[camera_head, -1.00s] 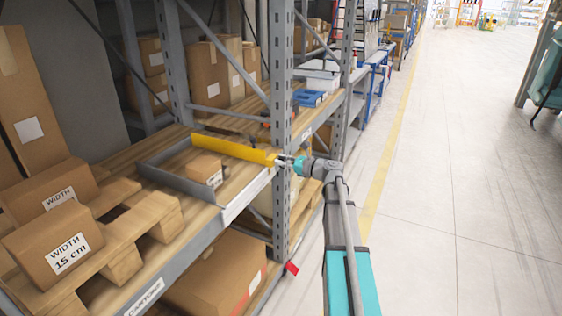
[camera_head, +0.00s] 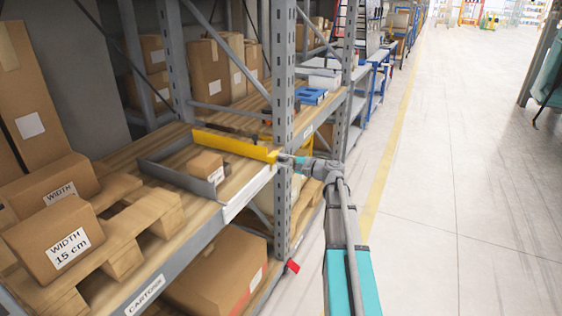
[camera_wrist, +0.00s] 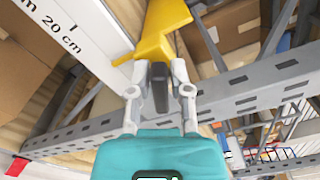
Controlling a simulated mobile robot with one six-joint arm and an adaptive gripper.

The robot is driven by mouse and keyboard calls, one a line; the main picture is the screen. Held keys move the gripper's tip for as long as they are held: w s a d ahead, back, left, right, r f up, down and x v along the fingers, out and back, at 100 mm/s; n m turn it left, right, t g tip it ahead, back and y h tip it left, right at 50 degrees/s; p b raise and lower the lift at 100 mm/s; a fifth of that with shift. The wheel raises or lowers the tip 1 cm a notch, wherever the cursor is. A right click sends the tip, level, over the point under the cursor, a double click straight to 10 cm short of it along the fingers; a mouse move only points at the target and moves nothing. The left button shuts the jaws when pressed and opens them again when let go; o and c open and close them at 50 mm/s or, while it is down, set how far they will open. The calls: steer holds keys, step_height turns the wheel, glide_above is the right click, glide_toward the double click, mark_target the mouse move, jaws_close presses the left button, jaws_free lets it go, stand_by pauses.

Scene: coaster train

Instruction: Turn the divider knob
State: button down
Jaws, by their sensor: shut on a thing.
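The yellow divider (camera_head: 232,144) stands on the shelf, along the far side of a grey tray-like frame. In the wrist view the divider (camera_wrist: 165,25) runs down towards my fingers. A dark grey knob (camera_wrist: 160,88) is at its front end, between my fingertips. My gripper (camera_head: 286,159) is shut on this knob at the shelf's front edge, beside the grey upright post. In the wrist view my gripper (camera_wrist: 160,85) has one finger on each side of the knob. The knob's far side is hidden.
A small carton (camera_head: 205,165) sits inside the grey frame (camera_head: 178,179). The grey rack post (camera_head: 282,95) stands close to my gripper. A white ruler strip (camera_wrist: 85,35) runs along the shelf front. The aisle floor (camera_head: 450,180) at right is clear.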

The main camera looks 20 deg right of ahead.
steer(key=n, duration=0.4)
steer(key=shift+d+f+n, duration=0.1)
steer(key=shift+f+n, duration=0.2)
steer(key=shift+f, duration=0.05)
steer(key=n, duration=0.4)
steer(key=shift+w+d+f+b, duration=0.1)
steer(key=shift+f+b, duration=0.05)
steer(key=shift+b, duration=0.25)
steer(key=c, duration=0.6)
jaws_free()
steer(key=shift+c, duration=0.2)
steer(key=v, duration=1.2)
